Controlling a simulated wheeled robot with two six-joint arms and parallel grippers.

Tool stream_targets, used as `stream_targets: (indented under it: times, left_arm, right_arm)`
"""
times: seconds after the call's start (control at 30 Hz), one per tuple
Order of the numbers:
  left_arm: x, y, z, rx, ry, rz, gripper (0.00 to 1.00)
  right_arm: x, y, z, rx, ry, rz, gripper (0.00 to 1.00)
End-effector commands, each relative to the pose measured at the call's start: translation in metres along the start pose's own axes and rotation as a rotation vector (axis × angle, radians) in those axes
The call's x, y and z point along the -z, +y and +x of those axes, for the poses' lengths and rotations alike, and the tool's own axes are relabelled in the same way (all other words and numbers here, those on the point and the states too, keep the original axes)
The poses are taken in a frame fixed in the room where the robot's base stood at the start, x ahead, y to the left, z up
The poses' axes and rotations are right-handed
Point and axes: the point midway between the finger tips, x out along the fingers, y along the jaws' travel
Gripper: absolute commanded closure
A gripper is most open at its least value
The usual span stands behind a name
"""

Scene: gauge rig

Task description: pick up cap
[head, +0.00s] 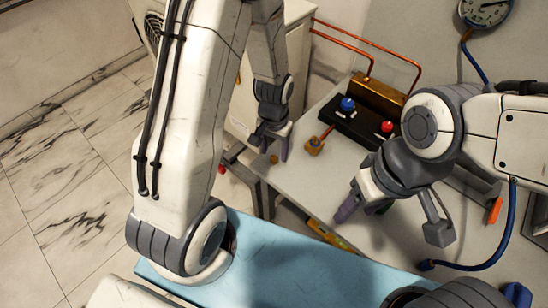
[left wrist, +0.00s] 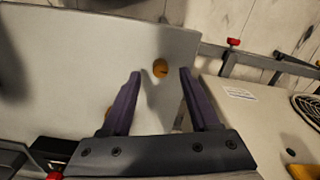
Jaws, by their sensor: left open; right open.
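A small brass cap (head: 274,158) lies on the grey table (head: 320,190) near its left edge. In the left wrist view the cap (left wrist: 160,68) shows between and just beyond the purple fingertips. My left gripper (head: 279,146) is open and empty, pointing down close to the cap; whether a finger touches it cannot be told. Its fingers (left wrist: 160,76) are spread wide in the left wrist view. My right gripper (head: 347,208) is open over the front part of the table, well right of the cap, its fingers partly hidden.
A black block with a blue knob (head: 347,103) and a red knob (head: 387,126) stands behind, with a brass fitting (head: 314,146) on a red pipe. A gauge (head: 486,10) hangs at the back right. An orange-handled tool (head: 495,210) lies right.

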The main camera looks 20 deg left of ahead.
Motion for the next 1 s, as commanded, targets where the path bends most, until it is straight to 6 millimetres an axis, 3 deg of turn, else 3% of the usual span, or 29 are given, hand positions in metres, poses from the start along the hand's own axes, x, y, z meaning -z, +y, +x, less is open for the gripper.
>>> stream_targets:
  times: [0.17, 0.43, 0.47, 0.6, 1.0]
  left_arm:
    - [0.0, -0.001, 0.021, 0.0, -0.002, 0.0, 0.39]
    - [0.0, -0.001, 0.024, 0.0, 0.001, 0.0, 0.39]
    - [0.0, -0.001, 0.024, 0.0, 0.001, 0.0, 0.46]
    - [0.0, -0.001, 0.024, 0.0, 0.001, 0.0, 1.0]
    - [0.001, -0.001, 0.021, 0.0, 0.002, 0.0, 1.0]
  right_arm:
    - [0.0, 0.0, -0.002, 0.0, 0.0, 0.0, 0.41]
    - [0.0, 0.0, -0.001, 0.0, 0.0, 0.0, 0.41]
    - [0.0, 0.0, -0.001, 0.0, 0.0, 0.0, 0.41]
    - [0.0, 0.0, -0.001, 0.0, 0.0, 0.0, 0.41]
    - [0.0, 0.0, -0.001, 0.0, 0.0, 0.0, 0.41]
